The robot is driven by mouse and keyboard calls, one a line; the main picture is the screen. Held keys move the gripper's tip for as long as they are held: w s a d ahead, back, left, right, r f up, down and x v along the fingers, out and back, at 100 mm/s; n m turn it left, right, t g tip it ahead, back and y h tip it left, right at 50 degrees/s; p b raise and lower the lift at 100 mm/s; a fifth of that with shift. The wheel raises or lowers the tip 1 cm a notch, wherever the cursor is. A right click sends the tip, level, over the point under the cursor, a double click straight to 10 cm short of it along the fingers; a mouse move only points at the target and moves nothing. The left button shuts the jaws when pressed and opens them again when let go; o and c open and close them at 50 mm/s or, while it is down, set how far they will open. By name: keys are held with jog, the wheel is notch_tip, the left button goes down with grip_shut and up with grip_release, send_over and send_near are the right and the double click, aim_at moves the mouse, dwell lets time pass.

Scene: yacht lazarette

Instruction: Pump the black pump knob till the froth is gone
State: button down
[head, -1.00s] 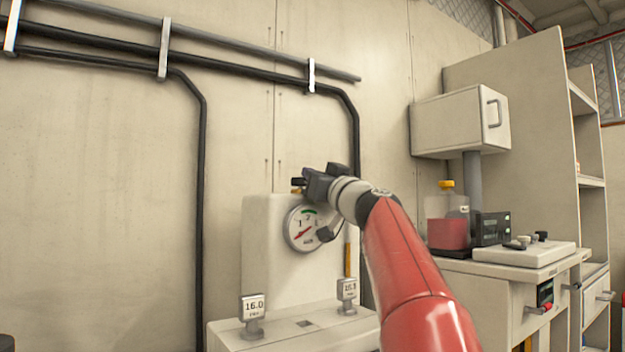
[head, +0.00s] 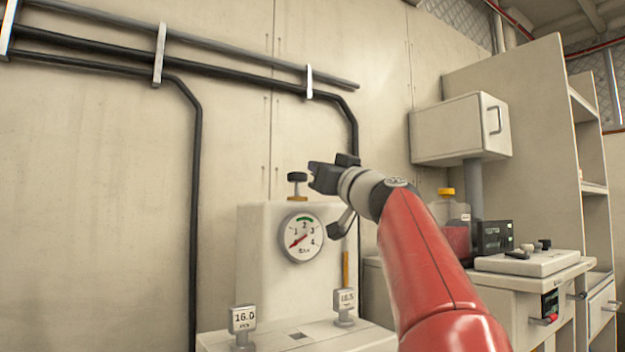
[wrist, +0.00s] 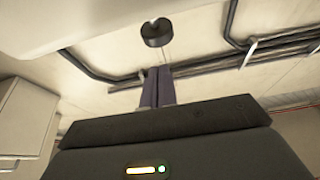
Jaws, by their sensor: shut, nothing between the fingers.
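The black pump knob (head: 297,177) stands on a brass stem on top of a pale housing (head: 262,232). It also shows in the wrist view (wrist: 156,34), beyond my fingertips and apart from them. A round gauge (head: 301,237) on the housing front has its red needle pointing to the lower left, away from the green band at the top. My gripper (head: 314,177) is just right of the knob in the head view; its fingers (wrist: 156,88) are together and empty in the wrist view. I see no froth.
Two small display tags, one reading 16.0 (head: 243,319) and one at the right (head: 344,300), stand on the lower ledge. A counter at the right holds a bottle with a yellow cap (head: 446,192) and a tester box (head: 494,236). Dark pipes (head: 197,150) run along the wall.

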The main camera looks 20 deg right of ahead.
jog(key=b+v, duration=0.2)
jog(key=v, duration=0.4)
jog(key=shift+s, duration=0.15)
jog(key=shift+f, duration=0.15)
